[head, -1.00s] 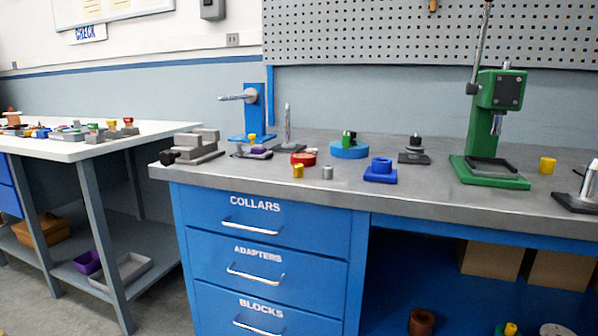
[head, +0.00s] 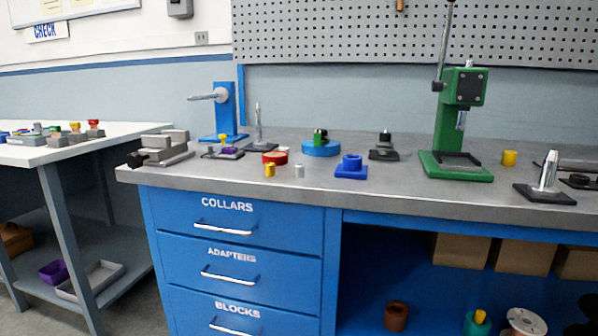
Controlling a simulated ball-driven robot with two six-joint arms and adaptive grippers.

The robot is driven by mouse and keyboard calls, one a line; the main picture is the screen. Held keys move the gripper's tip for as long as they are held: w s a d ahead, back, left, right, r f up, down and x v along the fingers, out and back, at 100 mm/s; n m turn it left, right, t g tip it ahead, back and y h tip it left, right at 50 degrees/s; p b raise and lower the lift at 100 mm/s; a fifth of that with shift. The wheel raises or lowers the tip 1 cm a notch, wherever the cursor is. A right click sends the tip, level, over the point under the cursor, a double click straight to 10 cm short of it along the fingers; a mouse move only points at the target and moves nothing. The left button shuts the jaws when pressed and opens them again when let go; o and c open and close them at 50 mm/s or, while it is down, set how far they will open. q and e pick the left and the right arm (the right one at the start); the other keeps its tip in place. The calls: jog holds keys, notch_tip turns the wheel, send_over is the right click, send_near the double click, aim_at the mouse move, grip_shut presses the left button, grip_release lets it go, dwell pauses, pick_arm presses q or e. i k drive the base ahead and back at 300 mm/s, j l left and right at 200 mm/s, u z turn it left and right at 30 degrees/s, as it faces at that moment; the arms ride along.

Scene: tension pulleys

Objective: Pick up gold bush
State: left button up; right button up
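Two gold-yellow cylinders that could be the gold bush stand on the grey bench top (head: 400,200). One small gold cylinder (head: 269,170) is near the front edge, left of a small grey cylinder (head: 299,171). A larger yellow cylinder (head: 509,158) stands to the right of the green press. Which of them is the gold bush I cannot tell. Neither of my grippers shows in the head view.
A green arbor press (head: 456,165), a blue block (head: 351,168), a red round dish (head: 275,157) and a blue round base (head: 321,148) stand on the bench. A grey vise (head: 165,150) is at its left end. Bare bench top lies in front of the press.

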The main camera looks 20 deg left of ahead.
aim_at(269, 167)
jog(key=i+l+u, duration=0.35)
jog(key=i+l, duration=0.15)
jog(key=l, duration=0.25)
jog(key=i+l+u, duration=0.15)
jog(key=l, duration=0.3)
jog(key=i, duration=0.05)
